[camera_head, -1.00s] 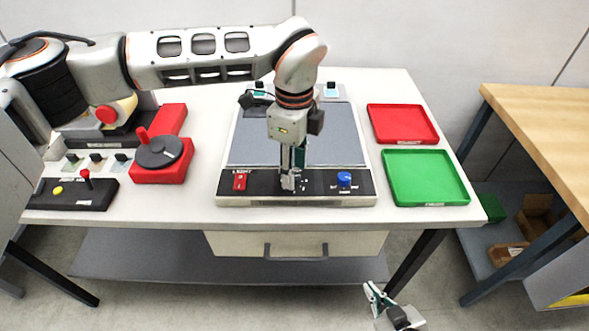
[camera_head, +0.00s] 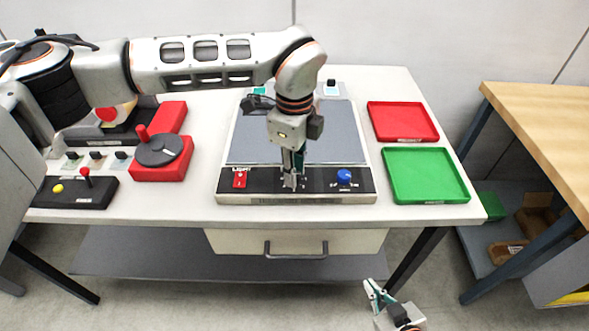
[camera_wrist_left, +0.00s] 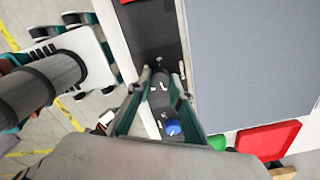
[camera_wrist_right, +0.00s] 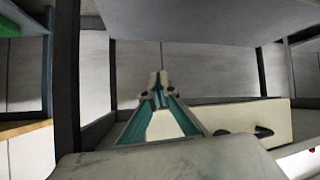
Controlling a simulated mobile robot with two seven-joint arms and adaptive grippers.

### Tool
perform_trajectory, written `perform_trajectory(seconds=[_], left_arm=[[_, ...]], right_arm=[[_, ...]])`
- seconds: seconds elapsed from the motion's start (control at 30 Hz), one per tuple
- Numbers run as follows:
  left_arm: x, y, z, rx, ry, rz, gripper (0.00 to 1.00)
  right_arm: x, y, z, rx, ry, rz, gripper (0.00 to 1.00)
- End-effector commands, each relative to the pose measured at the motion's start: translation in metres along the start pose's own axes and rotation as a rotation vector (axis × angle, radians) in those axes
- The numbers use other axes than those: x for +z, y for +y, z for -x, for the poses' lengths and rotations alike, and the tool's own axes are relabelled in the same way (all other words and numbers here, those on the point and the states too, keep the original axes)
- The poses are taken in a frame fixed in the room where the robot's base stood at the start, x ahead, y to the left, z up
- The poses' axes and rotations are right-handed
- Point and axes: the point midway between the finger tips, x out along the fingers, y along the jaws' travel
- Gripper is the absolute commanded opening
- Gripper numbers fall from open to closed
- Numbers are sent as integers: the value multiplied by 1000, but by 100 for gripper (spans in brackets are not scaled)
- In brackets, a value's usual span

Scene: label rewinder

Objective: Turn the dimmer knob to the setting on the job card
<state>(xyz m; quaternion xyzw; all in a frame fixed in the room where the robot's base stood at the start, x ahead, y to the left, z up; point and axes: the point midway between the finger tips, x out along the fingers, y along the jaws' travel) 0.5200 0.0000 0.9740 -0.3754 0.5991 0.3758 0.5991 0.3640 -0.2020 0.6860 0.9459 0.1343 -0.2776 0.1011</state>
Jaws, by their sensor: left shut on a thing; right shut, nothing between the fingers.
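The light table (camera_head: 250,130) has a black front panel with a red switch (camera_head: 240,179) on its left and a blue knob (camera_head: 344,177) on its right. My left gripper (camera_head: 290,182) points down at the middle of this panel, between the switch and the blue knob. In the left wrist view its fingertips (camera_wrist_left: 160,88) are shut on a small dark knob, mostly hidden by them. The blue knob (camera_wrist_left: 172,127) is apart from the fingers. My right gripper (camera_head: 370,289) is shut and empty, low in front of the table. I cannot read any job card.
A red tray (camera_head: 402,121) and a green tray (camera_head: 426,175) lie right of the light table. A red box with a dark disc (camera_head: 160,151) and a black control box (camera_head: 72,193) stand left. A drawer (camera_head: 295,242) is below the front edge.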

Motion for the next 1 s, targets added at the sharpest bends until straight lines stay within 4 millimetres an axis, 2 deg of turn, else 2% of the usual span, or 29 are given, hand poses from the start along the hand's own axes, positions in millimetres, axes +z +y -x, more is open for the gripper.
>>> perform_trajectory(seconds=[0.27, 0.6, 1.0], left_arm=[[0, 0, -2, -2, 1, -165, 0], [0, 0, -1, -1, 0, -481, 0], [0, 1, 0, -1, 0, -862, 0]], right_arm=[[13, -2, -7, -1, -4, -1, 0], [29, -5, -14, -4, -16, -2, 0], [34, -6, -16, -4, -16, -2, 0]])
